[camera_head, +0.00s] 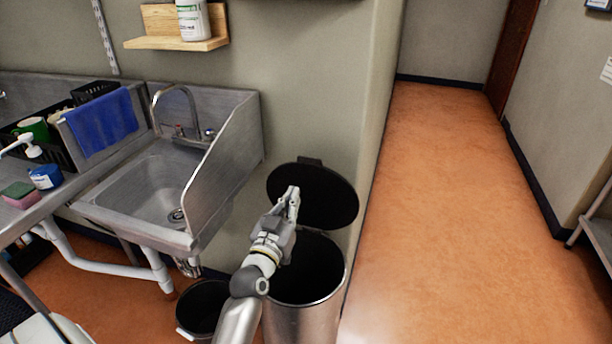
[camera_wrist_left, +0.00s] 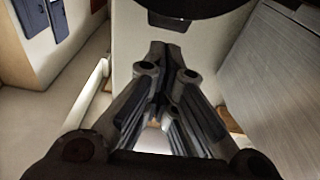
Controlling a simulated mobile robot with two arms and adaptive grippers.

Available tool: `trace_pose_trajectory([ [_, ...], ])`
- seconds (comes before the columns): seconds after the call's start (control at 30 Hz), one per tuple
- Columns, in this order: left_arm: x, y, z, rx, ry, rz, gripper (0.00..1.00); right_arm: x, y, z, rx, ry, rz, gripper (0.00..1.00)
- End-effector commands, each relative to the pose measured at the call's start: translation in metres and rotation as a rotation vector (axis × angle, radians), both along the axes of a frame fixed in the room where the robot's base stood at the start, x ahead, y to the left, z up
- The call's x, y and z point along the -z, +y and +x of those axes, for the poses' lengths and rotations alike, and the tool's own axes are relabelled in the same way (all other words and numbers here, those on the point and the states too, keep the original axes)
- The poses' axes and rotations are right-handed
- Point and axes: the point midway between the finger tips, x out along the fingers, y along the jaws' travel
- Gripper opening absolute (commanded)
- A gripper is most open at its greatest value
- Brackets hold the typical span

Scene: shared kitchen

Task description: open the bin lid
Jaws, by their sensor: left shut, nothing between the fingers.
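The bin (camera_head: 301,325) is a round metal can standing on the floor by the end of the wall, right of the sink. Its black lid (camera_head: 330,198) is raised and tilted back against the wall side, and the dark opening shows below it. My left gripper (camera_head: 292,192) is shut and empty, in front of the raised lid and above the bin's opening. In the left wrist view the closed fingers (camera_wrist_left: 165,50) point toward a dark rounded edge at the top, likely the lid. I cannot tell whether the fingers touch it. My right gripper is not in view.
A smaller dark bin (camera_head: 203,305) stands left of the metal bin. A steel sink (camera_head: 150,190) with a side splash panel is at the left, with white pipes (camera_head: 110,267) below. The orange floor (camera_head: 450,220) to the right is clear.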

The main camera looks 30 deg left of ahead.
Motion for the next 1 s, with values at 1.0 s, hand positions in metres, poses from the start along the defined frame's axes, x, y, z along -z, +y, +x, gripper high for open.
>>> trace_pose_trajectory([
  [1.0, -0.022, 0.036, 0.119, -0.024, -0.017, 0.010, 0.00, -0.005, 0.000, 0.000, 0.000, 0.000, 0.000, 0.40],
])
